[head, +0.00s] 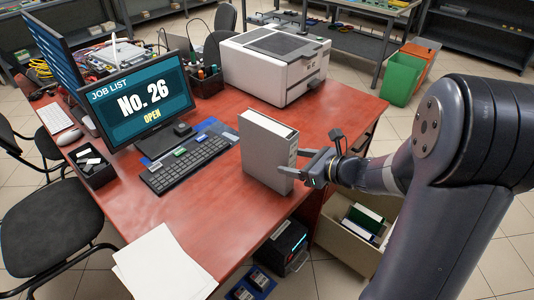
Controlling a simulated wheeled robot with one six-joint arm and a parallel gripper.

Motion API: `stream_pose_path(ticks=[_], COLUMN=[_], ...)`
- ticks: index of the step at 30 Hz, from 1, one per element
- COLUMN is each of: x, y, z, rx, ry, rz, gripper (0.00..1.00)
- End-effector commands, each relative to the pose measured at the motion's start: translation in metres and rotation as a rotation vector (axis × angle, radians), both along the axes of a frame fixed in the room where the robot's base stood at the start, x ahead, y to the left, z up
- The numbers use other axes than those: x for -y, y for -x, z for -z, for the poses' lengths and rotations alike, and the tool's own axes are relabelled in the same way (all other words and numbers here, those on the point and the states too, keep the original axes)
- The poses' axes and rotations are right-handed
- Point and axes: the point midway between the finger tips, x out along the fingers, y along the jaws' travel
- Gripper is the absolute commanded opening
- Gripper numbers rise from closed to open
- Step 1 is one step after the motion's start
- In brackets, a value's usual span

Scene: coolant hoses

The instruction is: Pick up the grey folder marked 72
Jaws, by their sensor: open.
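A grey folder (266,158) stands upright on the red desk (215,218), near its right side. A light patch shows on its narrow right side, but I cannot read a number there. My gripper (297,163) is open at that narrow side, coming in from the right. One finger lies along the near side of the folder. The other finger is at the far edge and partly hidden, so I cannot tell whether either touches.
A keyboard (187,163) and a monitor (143,104) stand left of the folder. A printer (274,62) stands behind it. White papers (164,264) lie at the front edge. A box of folders (345,246) sits below the desk's right side.

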Motion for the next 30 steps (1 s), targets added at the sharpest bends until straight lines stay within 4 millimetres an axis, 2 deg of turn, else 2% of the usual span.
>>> stream_pose_path(ticks=[5,13,22,30], x=[-0.011,-0.039,-0.043,-0.043], y=[-0.006,-0.026,-0.030,-0.029], z=[0.005,0.022,0.023,0.023], rx=[-0.001,-0.001,0.001,0.001], ry=[-0.001,0.000,-0.001,-0.001], rz=[-0.003,-0.002,0.001,0.001], gripper=[0.66,0.66,0.66,0.46])
